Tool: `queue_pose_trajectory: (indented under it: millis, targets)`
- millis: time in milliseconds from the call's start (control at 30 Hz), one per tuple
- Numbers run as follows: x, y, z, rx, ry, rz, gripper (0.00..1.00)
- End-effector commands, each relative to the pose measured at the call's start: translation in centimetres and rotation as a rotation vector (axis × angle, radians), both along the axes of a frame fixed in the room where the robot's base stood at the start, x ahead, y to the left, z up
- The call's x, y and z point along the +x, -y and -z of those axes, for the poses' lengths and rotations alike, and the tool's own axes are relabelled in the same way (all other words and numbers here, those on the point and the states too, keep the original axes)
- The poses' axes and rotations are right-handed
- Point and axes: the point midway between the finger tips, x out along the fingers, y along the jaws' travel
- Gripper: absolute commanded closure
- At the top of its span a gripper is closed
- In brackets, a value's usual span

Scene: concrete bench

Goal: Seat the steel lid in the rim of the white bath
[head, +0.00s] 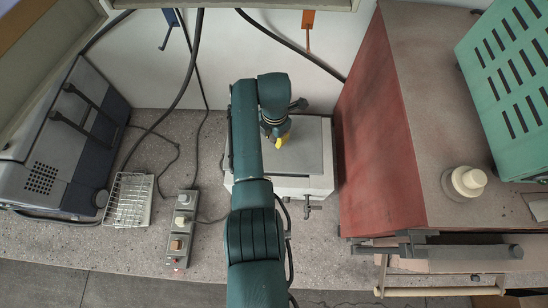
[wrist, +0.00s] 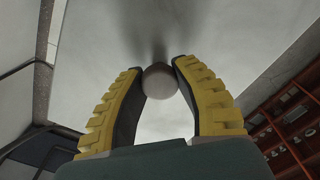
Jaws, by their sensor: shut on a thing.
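The white bath (head: 318,187) stands on the bench in the middle of the head view, with a tap on its front. The flat grey steel lid (head: 309,157) lies over the top of the bath, partly hidden behind my arm. I cannot tell whether it sits in the rim or just above it. My gripper (head: 283,138) is over the lid, pointing down. In the wrist view, the yellow fingers of my gripper (wrist: 156,68) are shut on the lid's round knob (wrist: 160,82). The pale lid surface (wrist: 215,40) spreads behind the knob.
A red-sided cabinet (head: 375,140) stands close to the right of the bath. To the left are a switch box (head: 181,228), a wire rack (head: 129,200) and a blue-grey machine (head: 65,135). Cables hang behind. Bare bench lies in front of the bath.

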Motion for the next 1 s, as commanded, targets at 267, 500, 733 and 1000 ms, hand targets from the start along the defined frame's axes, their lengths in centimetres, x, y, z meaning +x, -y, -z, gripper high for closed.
queue_pose_trajectory:
  millis: [267,500,733,1000]
  targets:
    - [1.3,0.1,-0.8,0.000,-0.001,0.007,1.00]
    - [1.3,0.1,1.6,-0.001,-0.001,0.008,1.00]
    - [1.3,0.1,4.6,0.000,0.001,0.008,1.00]
    - [1.4,0.1,8.2,0.000,0.001,0.008,1.00]
